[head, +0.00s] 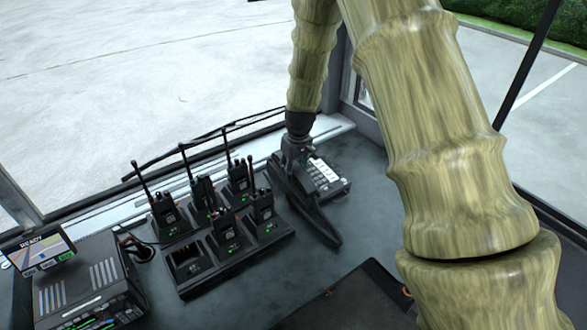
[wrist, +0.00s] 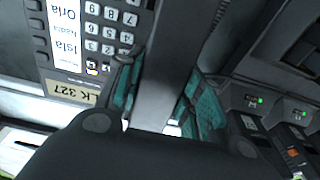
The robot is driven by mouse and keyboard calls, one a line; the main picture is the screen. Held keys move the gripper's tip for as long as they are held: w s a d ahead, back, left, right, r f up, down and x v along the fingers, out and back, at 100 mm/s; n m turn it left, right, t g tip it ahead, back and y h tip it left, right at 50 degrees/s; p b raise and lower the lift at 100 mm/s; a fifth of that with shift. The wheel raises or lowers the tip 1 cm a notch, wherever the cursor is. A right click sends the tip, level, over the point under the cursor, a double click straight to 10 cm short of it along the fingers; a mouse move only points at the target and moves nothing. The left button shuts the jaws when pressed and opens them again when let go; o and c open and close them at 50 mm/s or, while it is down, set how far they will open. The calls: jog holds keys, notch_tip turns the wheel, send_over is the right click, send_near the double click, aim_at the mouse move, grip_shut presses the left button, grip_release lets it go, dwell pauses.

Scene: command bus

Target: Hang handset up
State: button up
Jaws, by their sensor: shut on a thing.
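The desk phone base (head: 325,175) sits on the dark counter, with its keypad and a white label panel facing up. The handset (head: 317,218) is a long dark bar, slanting along the left side of the base and extending past its near end. My gripper (head: 296,163) is shut on the handset from above. In the wrist view, the grey handset (wrist: 168,60) runs between the teal pads of my gripper (wrist: 158,98), with the phone base's keypad (wrist: 105,28) to its left. The handset's underside is hidden, so I cannot tell whether it touches the base or counter.
A charger tray (head: 235,262) with several radios (head: 165,212), antennas up, stands left of the handset. A printer-like unit (head: 85,280) and a small READY screen (head: 40,250) are at far left. The windscreen lies behind; bare counter (head: 365,225) shows right of the handset.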

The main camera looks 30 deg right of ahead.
dwell(0.8)
jog(key=o, duration=1.3)
notch_tip(320, 180, up, 12)
jog(key=s, duration=0.1)
jog(key=shift+s+d, duration=0.15)
jog(key=shift+s, duration=0.2)
jog(key=shift+f, duration=0.1)
